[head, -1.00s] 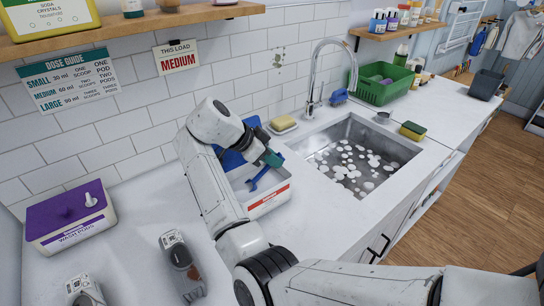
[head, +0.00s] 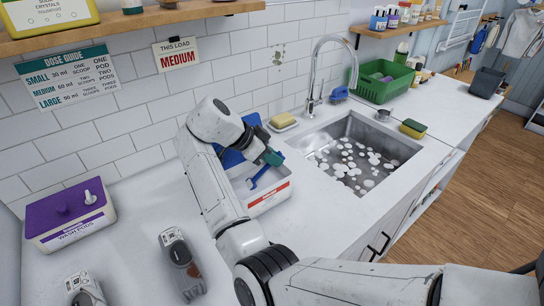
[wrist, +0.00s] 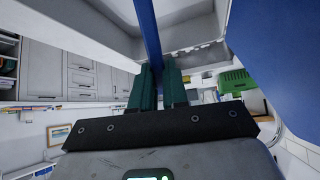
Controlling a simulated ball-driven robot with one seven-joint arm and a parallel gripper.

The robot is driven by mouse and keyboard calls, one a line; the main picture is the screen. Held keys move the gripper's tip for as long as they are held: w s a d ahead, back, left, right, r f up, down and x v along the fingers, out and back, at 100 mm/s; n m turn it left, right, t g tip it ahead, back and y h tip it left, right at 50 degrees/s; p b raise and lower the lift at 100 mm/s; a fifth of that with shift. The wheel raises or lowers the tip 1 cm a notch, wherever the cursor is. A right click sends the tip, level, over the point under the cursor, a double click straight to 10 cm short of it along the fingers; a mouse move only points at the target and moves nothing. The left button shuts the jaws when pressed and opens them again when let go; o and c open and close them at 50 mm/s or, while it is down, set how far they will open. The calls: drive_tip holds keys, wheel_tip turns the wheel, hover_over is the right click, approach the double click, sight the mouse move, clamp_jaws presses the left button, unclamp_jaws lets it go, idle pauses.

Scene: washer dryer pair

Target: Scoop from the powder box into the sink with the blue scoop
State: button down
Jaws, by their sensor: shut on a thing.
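The powder box (head: 268,202) is white with a red stripe and stands on the counter left of the sink, with a blue lid (head: 233,158) raised at its back. My gripper (head: 272,159) is over the box, its teal fingers shut on the handle of the blue scoop (head: 261,177). The wrist view shows the blue handle (wrist: 149,35) between the fingers (wrist: 158,85). The scoop slants down toward the box; its bowl and any powder in it cannot be made out. The steel sink (head: 405,148) has white foam patches on its bottom.

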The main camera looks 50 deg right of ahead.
drive_tip(key=shift+r, duration=0.15)
wheel_tip(320, 180, up, 13)
drive_tip(key=p, duration=0.7)
idle(0.7)
idle(0.4)
